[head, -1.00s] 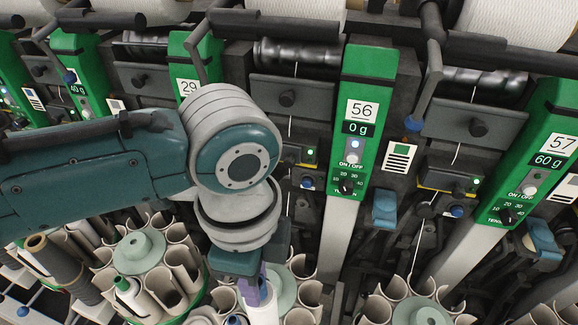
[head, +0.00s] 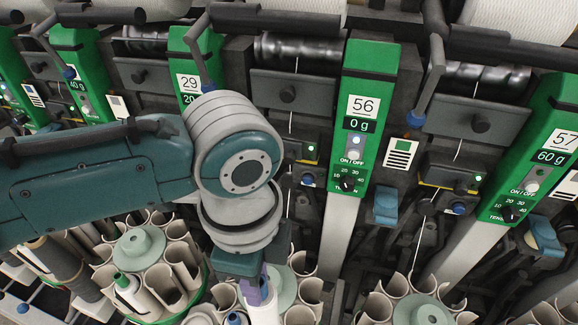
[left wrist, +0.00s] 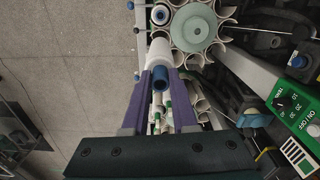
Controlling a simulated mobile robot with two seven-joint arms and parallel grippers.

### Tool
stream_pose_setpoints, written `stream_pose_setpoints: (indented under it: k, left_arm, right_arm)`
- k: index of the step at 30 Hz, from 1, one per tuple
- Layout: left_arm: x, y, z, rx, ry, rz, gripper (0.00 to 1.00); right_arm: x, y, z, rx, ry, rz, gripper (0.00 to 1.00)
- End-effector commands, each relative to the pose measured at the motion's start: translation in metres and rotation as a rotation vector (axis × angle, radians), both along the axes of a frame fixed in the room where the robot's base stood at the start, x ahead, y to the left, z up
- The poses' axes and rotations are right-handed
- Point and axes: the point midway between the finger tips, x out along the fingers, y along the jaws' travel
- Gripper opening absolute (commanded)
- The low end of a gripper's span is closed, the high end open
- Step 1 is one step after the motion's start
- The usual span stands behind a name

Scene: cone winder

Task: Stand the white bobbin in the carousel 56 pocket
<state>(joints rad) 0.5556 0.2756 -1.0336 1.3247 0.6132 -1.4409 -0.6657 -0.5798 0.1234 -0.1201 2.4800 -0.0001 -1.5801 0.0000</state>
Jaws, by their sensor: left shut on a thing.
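My left gripper (head: 254,284) points down with its purple fingers shut on the white bobbin (head: 265,305). In the left wrist view, the fingers (left wrist: 161,82) hold the white bobbin (left wrist: 159,52) by its end, where a blue tube end shows. The bobbin's far end lies beside the rim of a carousel (left wrist: 194,28). In the head view, this carousel has a pale green hub (head: 284,288) and open white pockets, left of the grey beam under the panel marked 56 (head: 363,106). Whether the bobbin is over or inside a pocket cannot be told. My right gripper is not in view.
Another carousel (head: 139,246) stands at the left, holding a green-tipped bobbin (head: 127,286). A third carousel (head: 421,312) stands at the lower right. The grey beam (head: 337,238) and green panels are close to the right of my left arm.

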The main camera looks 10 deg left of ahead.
Motion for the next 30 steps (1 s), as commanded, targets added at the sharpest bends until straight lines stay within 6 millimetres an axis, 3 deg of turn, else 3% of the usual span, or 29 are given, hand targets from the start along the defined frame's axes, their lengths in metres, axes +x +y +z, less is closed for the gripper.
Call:
stream_pose_setpoints:
  k: [15, 30]
  left_arm:
    - [0.000, 0.000, -0.033, 0.000, -0.001, 0.000, 0.00]
    - [0.000, 0.000, -0.037, -0.001, -0.001, 0.000, 0.00]
  right_arm:
    - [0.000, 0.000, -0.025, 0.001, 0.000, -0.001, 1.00]
    - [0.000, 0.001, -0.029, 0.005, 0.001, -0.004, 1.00]
